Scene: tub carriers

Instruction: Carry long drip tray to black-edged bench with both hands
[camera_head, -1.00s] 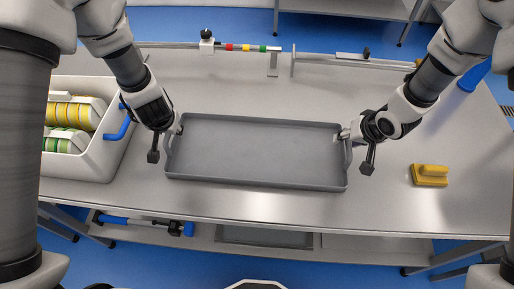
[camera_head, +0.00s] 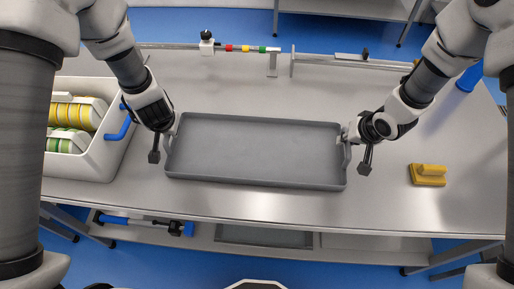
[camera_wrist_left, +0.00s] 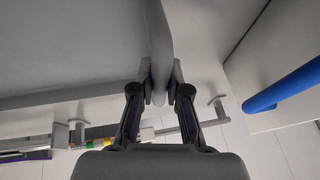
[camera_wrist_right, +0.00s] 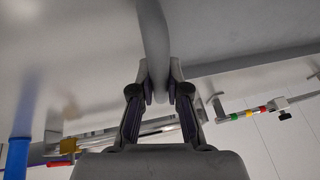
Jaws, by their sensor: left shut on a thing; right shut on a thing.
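The long drip tray (camera_head: 255,152) is grey, shallow and empty, with a looped handle at each short end. It appears level over the steel bench; I cannot tell whether it touches the top. My left gripper (camera_head: 174,130) is shut on the left handle, which runs between its fingers in the left wrist view (camera_wrist_left: 159,80). My right gripper (camera_head: 345,136) is shut on the right handle, which shows between its fingers in the right wrist view (camera_wrist_right: 160,80). No black edge shows clearly on this bench (camera_head: 420,212).
A white tub (camera_head: 104,156) with yellow and green rolls and a blue handle stands left of the tray. A yellow block (camera_head: 428,175) lies to the right. A rail with coloured bands (camera_head: 245,48) runs along the bench's back edge. Another bench (camera_head: 350,8) stands far behind.

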